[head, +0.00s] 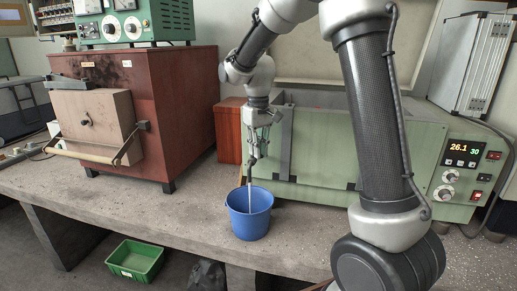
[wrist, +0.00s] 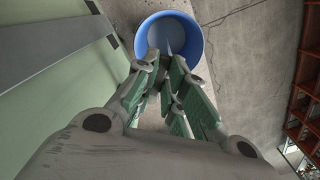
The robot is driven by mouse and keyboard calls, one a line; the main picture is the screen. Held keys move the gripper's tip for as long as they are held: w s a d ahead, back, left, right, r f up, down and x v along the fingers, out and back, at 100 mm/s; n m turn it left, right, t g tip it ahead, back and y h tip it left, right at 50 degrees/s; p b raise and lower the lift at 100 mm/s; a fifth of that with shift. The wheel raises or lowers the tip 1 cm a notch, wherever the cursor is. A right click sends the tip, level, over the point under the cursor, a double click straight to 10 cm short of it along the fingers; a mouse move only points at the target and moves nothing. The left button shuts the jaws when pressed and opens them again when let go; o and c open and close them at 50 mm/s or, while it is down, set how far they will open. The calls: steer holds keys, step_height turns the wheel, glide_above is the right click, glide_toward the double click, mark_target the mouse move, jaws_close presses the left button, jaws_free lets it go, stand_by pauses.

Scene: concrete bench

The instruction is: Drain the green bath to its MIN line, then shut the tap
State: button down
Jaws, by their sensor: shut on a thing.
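The green bath (head: 325,140) stands on the bench with a lit panel (head: 465,150) reading 26.1 and 30. My gripper (head: 254,153) is at the bath's front left, shut on the tap, whose handle is mostly hidden by the fingers. A pale stream of water (head: 250,198) falls below it into a blue bucket (head: 249,222), which stands upright near the bench front. In the wrist view my fingers (wrist: 165,85) point towards the bucket (wrist: 196,38), and the stream shows inside it. The MIN line and water level cannot be made out.
A red-brown furnace (head: 170,105) stands at the left with a green instrument box (head: 135,22) on top. A brown box (head: 228,130) is behind my gripper. A green tray (head: 135,262) is on the floor. The bench left of the bucket is clear.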

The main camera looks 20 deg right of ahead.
steer(key=c, duration=1.5)
jaws_free()
step_height(320, 180, up, 12)
